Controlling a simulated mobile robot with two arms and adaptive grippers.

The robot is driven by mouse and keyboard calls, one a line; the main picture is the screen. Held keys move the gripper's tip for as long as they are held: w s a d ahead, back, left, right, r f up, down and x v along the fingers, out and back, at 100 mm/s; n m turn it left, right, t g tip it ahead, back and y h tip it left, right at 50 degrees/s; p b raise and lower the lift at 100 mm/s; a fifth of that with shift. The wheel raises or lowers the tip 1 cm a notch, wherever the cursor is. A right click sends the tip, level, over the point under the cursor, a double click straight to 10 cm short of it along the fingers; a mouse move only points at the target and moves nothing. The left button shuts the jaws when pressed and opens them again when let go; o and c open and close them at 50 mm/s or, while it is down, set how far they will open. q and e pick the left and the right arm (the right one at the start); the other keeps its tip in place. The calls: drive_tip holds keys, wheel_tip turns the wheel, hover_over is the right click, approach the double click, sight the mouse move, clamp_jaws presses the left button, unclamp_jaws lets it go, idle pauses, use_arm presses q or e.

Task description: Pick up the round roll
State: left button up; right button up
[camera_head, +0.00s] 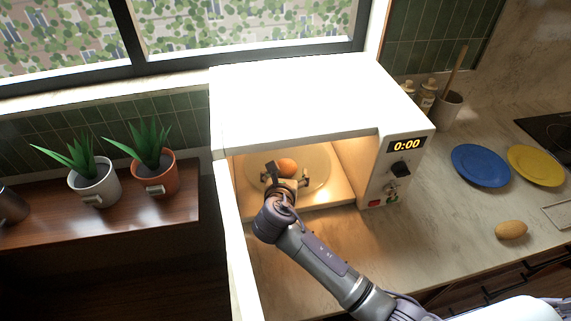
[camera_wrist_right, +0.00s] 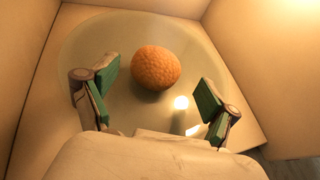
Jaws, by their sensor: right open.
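The round roll (camera_head: 287,166) is orange-brown and lies on the glass turntable inside the open, lit microwave (camera_head: 300,105). In the right wrist view the roll (camera_wrist_right: 156,67) has a bumpy surface and sits ahead of my gripper, between the lines of its two fingers. My right gripper (camera_head: 288,177) reaches into the microwave and is open and empty. In the right wrist view its green-padded fingers (camera_wrist_right: 158,85) are spread wide, apart from the roll. My left gripper is not in view.
The microwave walls and ceiling surround my right gripper closely. An oblong brown roll (camera_head: 511,229) lies on the counter at right, near a blue plate (camera_head: 480,166) and a yellow plate (camera_head: 536,166). Potted plants (camera_head: 96,184) stand at left.

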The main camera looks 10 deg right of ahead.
sight(285, 170)
drive_tip(key=x, duration=0.3)
drive_tip(key=shift+w+a, duration=0.1)
drive_tip(key=shift+a, duration=0.05)
drive_tip(key=shift+w+f, duration=0.15)
drive_tip(key=shift+w, duration=0.3)
drive_tip(key=c, duration=0.8)
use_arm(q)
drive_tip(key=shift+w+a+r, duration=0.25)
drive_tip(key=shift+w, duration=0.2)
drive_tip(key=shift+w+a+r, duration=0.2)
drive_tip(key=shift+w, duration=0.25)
use_arm(e)
drive_tip(key=c, duration=0.4)
drive_tip(key=shift+c, duration=0.2)
